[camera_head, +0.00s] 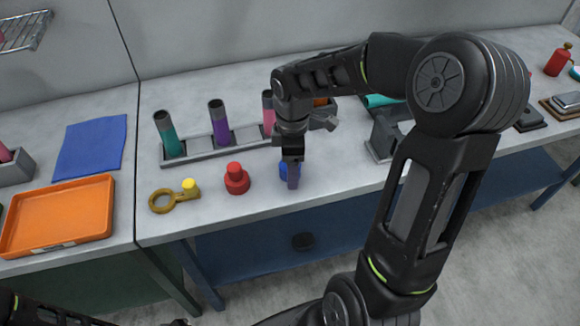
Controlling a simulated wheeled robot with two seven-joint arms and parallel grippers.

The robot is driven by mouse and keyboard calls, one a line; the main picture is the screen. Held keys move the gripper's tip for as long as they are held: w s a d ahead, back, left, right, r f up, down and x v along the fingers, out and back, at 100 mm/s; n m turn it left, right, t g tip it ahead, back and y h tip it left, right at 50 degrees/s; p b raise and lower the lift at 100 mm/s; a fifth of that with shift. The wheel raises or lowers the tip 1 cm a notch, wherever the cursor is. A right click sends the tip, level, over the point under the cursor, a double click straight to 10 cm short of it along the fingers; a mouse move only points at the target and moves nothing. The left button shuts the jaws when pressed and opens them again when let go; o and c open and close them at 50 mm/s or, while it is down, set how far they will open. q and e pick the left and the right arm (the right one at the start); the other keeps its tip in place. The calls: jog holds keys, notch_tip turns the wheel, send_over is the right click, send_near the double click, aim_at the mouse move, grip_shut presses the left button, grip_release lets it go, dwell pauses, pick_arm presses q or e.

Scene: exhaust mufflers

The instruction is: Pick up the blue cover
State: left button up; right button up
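The blue cover (283,170) stands near the front edge of the grey table, right of a red cover (236,179). It is mostly hidden behind the fingers of my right gripper (291,178), which points down at it from above. The fingers overlap the cover in the picture. I cannot tell whether they touch it or have closed on it. Only dark parts of my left arm show at the bottom left, and my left gripper is out of view.
A grey rack (195,150) with teal, purple and pink tubes stands behind the covers. A brass ring-shaped piece with a yellow cap (175,196) lies at the left. An orange tray (58,215) and blue cloth (91,147) lie further left. A grey fixture (383,137) stands to the right.

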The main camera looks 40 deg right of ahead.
jog(key=c, duration=1.1)
jog(key=shift+r, duration=0.1)
jog(key=shift+c, duration=0.2)
notch_tip(320, 180, up, 10)
jog(key=shift+f, duration=0.1)
